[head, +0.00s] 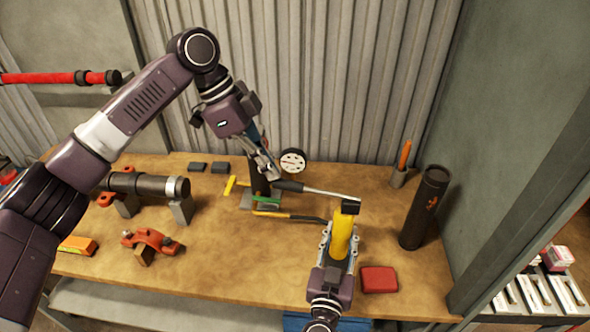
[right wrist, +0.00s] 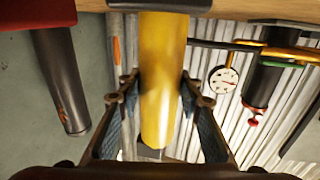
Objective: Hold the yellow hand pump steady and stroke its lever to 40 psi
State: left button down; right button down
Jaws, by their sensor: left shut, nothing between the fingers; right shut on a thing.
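The yellow hand pump (head: 341,238) stands at the front right of the bench, with a black cap on top. My right gripper (head: 338,258) is shut around its yellow body, which also fills the middle of the right wrist view (right wrist: 164,70). The pump's lever (head: 325,192) is a grey rod running left from the cap to a black grip (head: 289,186). My left gripper (head: 270,176) is shut and empty, close to the end of that grip; whether it touches cannot be told. A round white gauge (head: 292,161) stands behind; its reading is too small to tell.
A black upright cylinder (head: 424,208) stands right of the pump, with a red block (head: 379,280) nearer. A black pipe on supports (head: 148,185) and an orange clamp (head: 152,240) lie left. Tools lie around the dark post (head: 259,180). The front middle is clear.

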pick_arm(q)
jog(key=v, duration=1.1)
jog(key=shift+r, duration=0.2)
jog(key=shift+a, duration=0.1)
jog(key=d, duration=0.3)
jog(key=d+f, duration=0.1)
jog(key=d, duration=0.1)
jog(key=shift+s+d, duration=0.1)
jog(key=shift+s, duration=0.25)
jog(key=shift+x, duration=3.55)
jog(key=shift+f, duration=0.1)
